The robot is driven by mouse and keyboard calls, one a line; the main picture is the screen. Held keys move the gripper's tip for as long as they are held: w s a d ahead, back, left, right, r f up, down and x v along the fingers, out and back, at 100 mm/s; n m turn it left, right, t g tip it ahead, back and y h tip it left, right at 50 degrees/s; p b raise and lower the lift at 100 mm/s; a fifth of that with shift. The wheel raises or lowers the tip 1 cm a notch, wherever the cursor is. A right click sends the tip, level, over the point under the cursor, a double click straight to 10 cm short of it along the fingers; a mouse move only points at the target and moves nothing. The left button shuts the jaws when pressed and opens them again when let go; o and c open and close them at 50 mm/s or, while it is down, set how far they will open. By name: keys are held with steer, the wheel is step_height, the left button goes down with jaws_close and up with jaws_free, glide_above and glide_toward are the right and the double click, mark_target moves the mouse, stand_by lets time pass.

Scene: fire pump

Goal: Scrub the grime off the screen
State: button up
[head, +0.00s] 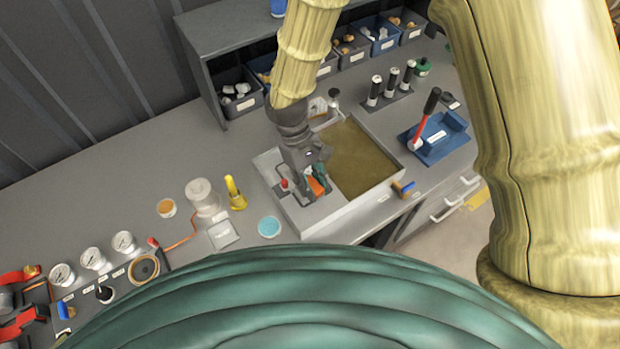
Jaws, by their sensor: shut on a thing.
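My gripper (308,172) reaches down over the left part of a grey sink-like tray (337,219). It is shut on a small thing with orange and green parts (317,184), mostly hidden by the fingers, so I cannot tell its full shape. The right part of the tray holds a flat brown, murky surface (358,158). I cannot tell whether this is dirty water or the grimy screen. A brush-like thing with a blue and orange end (403,188) rests at the tray's right front rim.
A blue fixture (437,139) with a red lever stands right of the tray. A clear jar (203,196), a yellow tool (235,193) and a light-blue dish (269,227) stand to its left. A gauge panel (108,277) is lower left. Parts bins (240,91) line the back shelf.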

steer(key=shift+r, duration=0.1)
steer(key=shift+r+p, duration=2.45)
steer(key=shift+r, duration=0.45)
steer(key=shift+r, duration=0.1)
steer(key=shift+r+p, duration=0.5)
steer(key=shift+r, duration=0.95)
steer(key=shift+f, duration=0.15)
steer(key=shift+w+a+f+b, duration=0.1)
steer(key=shift+w+f+b, duration=0.1)
steer(key=shift+f+b, duration=1.15)
steer(key=shift+w+f+b, duration=0.2)
steer(key=shift+f+b, duration=0.25)
steer(key=shift+f, duration=1.7)
steer(key=shift+f+b, duration=0.5)
steer(key=shift+f, duration=0.5)
